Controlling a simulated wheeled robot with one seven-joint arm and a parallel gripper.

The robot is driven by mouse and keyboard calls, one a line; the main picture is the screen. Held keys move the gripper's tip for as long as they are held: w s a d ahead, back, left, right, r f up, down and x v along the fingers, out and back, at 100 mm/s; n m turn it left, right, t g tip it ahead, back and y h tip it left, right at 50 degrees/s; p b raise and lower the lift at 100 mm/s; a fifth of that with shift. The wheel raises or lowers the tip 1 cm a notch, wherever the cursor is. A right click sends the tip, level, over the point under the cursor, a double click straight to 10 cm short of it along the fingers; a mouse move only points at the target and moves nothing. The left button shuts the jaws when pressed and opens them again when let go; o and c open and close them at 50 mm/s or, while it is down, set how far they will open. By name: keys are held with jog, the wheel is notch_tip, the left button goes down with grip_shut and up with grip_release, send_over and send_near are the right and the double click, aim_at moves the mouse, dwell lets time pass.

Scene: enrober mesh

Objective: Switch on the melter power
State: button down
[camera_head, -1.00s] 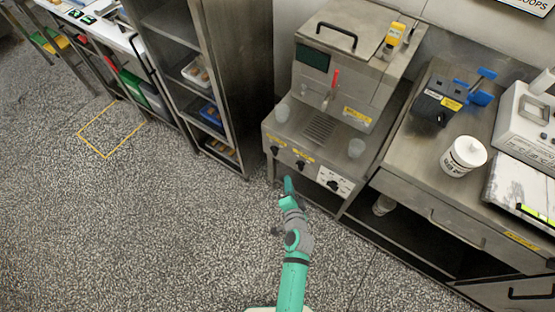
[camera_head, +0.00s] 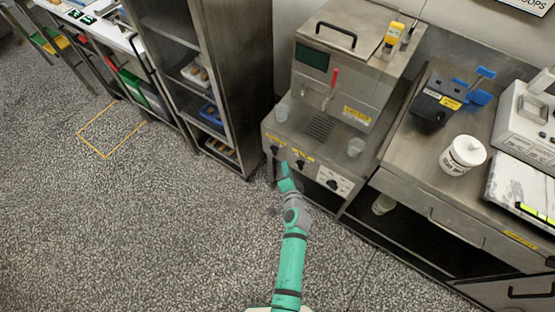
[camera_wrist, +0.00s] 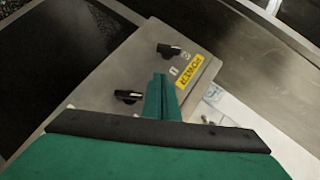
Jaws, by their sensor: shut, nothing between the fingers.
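The melter (camera_head: 342,80) is a steel machine with a dark screen and a red-handled lever. Its front control panel (camera_head: 316,172) carries black rotary knobs: a left one (camera_head: 275,149), a middle one (camera_head: 300,165) and a right one on a white plate (camera_head: 333,185). Yellow labels sit by the left and middle knobs; their text is too small to read surely. My gripper (camera_head: 285,168) is shut and empty, in front of the panel below the left and middle knobs. In the wrist view its fingers (camera_wrist: 160,90) point between two knobs (camera_wrist: 170,50) (camera_wrist: 127,96), near a yellow label (camera_wrist: 189,72). Contact cannot be told.
A steel counter (camera_head: 415,150) at right holds a white tub (camera_head: 463,156) and a black-and-blue device (camera_head: 438,100). A tray rack (camera_head: 205,70) stands left. The floor in front is clear.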

aim_at(276, 153)
jog(key=shift+w+a+f, duration=0.55)
jog(key=shift+w+f, duration=0.05)
jog(key=shift+w, duration=0.4)
jog(key=shift+w+a+f, duration=0.5)
jog(key=shift+w+f, duration=0.1)
jog(key=shift+w, duration=0.45)
jog(key=shift+w+a+f, duration=0.55)
jog(key=shift+w+f, duration=0.05)
jog(key=shift+w, duration=0.4)
jog(key=shift+f, duration=0.65)
jog(key=shift+w+a+f, duration=0.15)
jog(key=shift+a+f, duration=0.05)
jog(key=shift+f, duration=0.35)
jog(key=shift+w+a+f, duration=0.15)
jog(key=shift+a+f, duration=0.05)
jog(key=shift+f, duration=0.35)
